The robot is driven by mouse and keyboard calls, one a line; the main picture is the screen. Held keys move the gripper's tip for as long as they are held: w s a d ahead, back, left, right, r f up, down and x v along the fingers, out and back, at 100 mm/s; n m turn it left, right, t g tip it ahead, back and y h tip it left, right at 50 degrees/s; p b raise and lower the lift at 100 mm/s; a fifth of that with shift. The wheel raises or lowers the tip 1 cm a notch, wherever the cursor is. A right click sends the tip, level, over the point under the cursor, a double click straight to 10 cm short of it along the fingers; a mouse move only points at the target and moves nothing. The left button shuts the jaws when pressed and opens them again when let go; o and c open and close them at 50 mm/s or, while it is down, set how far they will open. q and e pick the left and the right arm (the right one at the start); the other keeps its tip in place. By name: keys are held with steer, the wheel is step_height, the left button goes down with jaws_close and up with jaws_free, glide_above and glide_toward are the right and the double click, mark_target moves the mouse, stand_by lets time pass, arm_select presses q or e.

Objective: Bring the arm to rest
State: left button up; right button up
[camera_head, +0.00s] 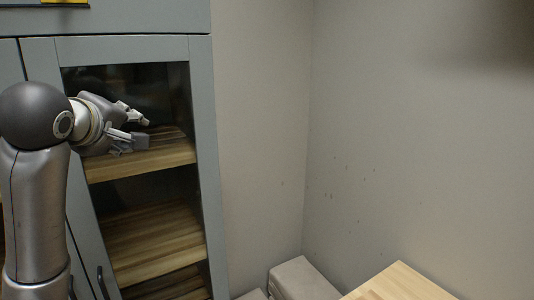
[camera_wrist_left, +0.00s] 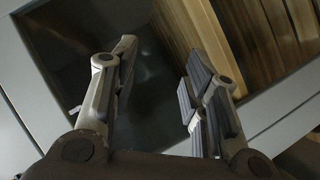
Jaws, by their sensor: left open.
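My left arm (camera_head: 38,205) comes in from the left in the head view and is raised in front of a grey cabinet (camera_head: 203,150). My left gripper (camera_head: 146,130) is at the cabinet's upper opening, near a wooden shelf (camera_head: 150,158). In the left wrist view the two fingers of the left gripper (camera_wrist_left: 155,95) stand apart with nothing between them. The cabinet's wooden shelf boards show behind the fingers at the upper right. My right gripper is in neither view.
Lower wooden shelves (camera_head: 150,240) in the cabinet look empty. A dark door handle (camera_head: 103,282) is at the lower left. A pale box-like block (camera_head: 302,278) and a wooden tabletop (camera_head: 398,284) are at the bottom. The space before the plain wall (camera_head: 420,150) is clear.

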arm_select(q)
steer(key=s+d+f+m+g, duration=0.1)
steer(key=s+f+m+g, duration=0.1)
steer(key=f, duration=0.9)
steer(key=s+d+f+m+g+h, duration=0.1)
steer(key=s+d+f+m, duration=0.15)
steer(key=f, duration=0.85)
steer(key=s+d+f+m+g, duration=0.1)
steer(key=s+f+m+g, duration=0.15)
steer(key=f, duration=0.95)
steer(key=s+d+f+m+g, duration=0.15)
steer(key=s+f+m, duration=0.25)
steer(key=s+f, duration=0.75)
steer(key=s+f+m+g, duration=0.35)
steer(key=s+f, duration=0.55)
steer(key=s, duration=0.6)
step_height(320, 180, down, 31)
steer(key=s+g+b, duration=0.1)
steer(key=b, duration=0.5)
steer(key=s+a+f+b, duration=0.1)
steer(key=s+f+b, duration=0.1)
steer(key=s+f, duration=0.6)
steer(key=s+a+f+g+b, duration=0.1)
steer(key=s+f+b, duration=0.2)
steer(key=s+f, duration=0.6)
step_height(320, 180, down, 6)
steer(key=shift+s+a+r+b, duration=0.1)
steer(key=shift+s+a+b, duration=0.15)
steer(key=shift+a+b, duration=0.05)
